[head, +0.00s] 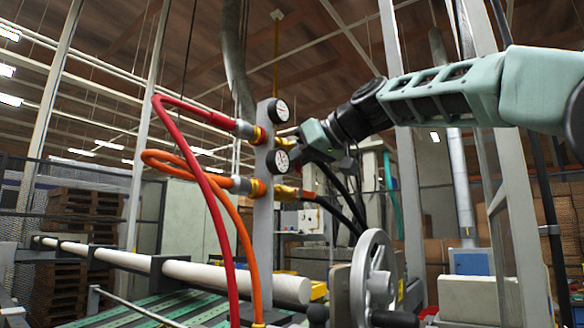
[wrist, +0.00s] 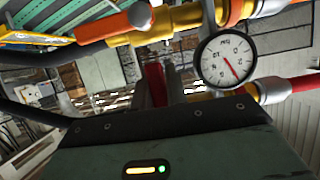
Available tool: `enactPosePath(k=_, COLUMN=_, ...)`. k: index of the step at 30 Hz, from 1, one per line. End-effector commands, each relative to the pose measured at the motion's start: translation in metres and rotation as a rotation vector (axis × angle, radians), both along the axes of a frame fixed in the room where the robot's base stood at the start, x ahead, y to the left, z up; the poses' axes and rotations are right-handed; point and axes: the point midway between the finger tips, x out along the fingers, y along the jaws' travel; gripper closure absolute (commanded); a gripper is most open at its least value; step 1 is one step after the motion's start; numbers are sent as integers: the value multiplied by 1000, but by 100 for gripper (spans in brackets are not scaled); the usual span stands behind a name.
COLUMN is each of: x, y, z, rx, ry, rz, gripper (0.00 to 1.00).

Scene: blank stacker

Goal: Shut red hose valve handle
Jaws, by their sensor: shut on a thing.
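The red hose (head: 190,112) runs into the upper fitting on a grey post. A yellow valve body (head: 289,131) shows on the post's other side at that height. In the head view my gripper (head: 298,146) is right beside the post, by the upper valve, and its fingertips are hard to make out. In the wrist view a red valve handle (wrist: 155,84) stands between the two fingers of my gripper (wrist: 158,88), which is shut on it. In the head view the handle is hidden or too small to tell. The red hose also shows in the wrist view (wrist: 304,82).
Two round gauges sit on the post (head: 264,215), an upper one (head: 278,111) and a lower one (head: 277,161). An orange hose (head: 180,163) joins the lower fitting. A grey handwheel (head: 374,275) stands at front right. Black hoses (head: 345,195) hang right of the post.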

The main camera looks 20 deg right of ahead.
Motion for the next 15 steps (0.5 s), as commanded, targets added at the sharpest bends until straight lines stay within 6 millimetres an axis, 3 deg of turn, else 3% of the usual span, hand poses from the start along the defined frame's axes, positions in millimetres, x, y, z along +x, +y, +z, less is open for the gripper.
enactPosePath(k=6, x=0, y=0, z=1, rx=3, ry=1, rz=0, gripper=100)
enactPosePath(k=7, x=0, y=0, z=1, rx=2, ry=1, rz=0, gripper=80)
enactPosePath(k=9, x=0, y=0, z=1, rx=2, ry=1, rz=0, gripper=64)
enactPosePath(k=15, x=0, y=0, z=0, rx=1, ry=1, rz=1, gripper=64)
